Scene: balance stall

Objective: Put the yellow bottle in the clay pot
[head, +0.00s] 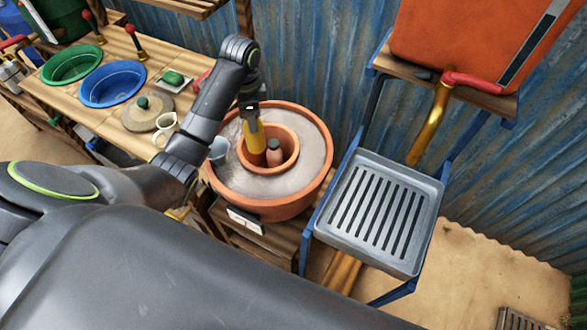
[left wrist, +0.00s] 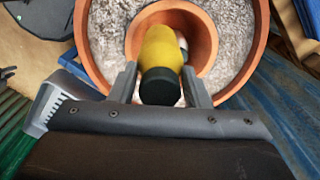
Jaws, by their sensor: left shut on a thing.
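The yellow bottle (head: 254,138) is upright in my left gripper (head: 250,106). Its lower part appears to be inside the inner clay pot (head: 290,160), but I cannot tell whether it touches the bottom. In the left wrist view the yellow bottle (left wrist: 160,48) with its dark cap is between the two fingers of the left gripper (left wrist: 162,88), over the inner pot's opening. The inner pot sits in a larger clay pot (head: 305,203) filled with grey sand. My right gripper is not in view.
A slatted metal tray (head: 378,210) on a blue frame stands right of the pots. An orange case (head: 460,40) is above it. A counter at left holds a blue basin (head: 112,84), a green basin (head: 72,65) and a white jug (head: 165,128). A corrugated wall is behind.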

